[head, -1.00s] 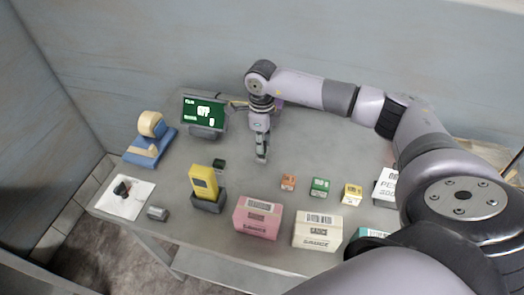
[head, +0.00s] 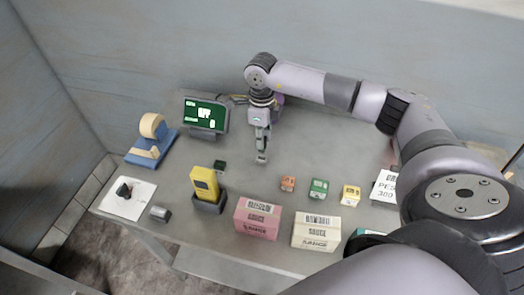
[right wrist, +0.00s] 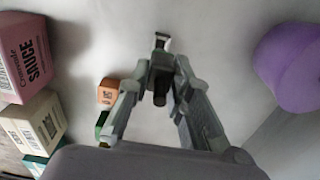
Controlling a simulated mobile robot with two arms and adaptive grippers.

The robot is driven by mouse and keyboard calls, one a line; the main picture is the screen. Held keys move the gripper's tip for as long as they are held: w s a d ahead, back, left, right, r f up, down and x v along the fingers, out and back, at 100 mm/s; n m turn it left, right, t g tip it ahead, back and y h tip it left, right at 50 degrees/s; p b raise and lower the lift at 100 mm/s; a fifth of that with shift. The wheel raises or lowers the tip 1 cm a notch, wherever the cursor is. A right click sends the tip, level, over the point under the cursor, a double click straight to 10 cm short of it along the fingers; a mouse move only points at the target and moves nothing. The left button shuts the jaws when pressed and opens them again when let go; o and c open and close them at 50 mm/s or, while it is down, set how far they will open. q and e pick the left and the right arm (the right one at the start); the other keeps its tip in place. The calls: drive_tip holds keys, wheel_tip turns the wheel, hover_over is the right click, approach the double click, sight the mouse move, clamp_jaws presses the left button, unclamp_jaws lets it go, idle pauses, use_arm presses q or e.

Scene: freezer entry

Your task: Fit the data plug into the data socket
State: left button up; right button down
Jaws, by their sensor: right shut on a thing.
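My right gripper (head: 262,160) points down over the middle of the table, under the raised wrist. In the right wrist view its fingers (right wrist: 161,66) are closed together on a small dark piece (right wrist: 160,92), which I take to be the data plug. The fingers hide most of it, and its exact shape is too small to tell. I cannot pick out the data socket for sure. My left gripper is not in view.
A green-screen display (head: 206,114) stands behind and left. A yellow handheld (head: 204,182) in a dark cradle, a pink carton (head: 257,217), a cream carton (head: 316,231) and small boxes line the front. A purple round thing (right wrist: 287,66) is near the gripper.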

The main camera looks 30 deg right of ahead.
drive_tip(key=shift+r+p, duration=0.7)
drive_tip(key=shift+r, duration=0.7)
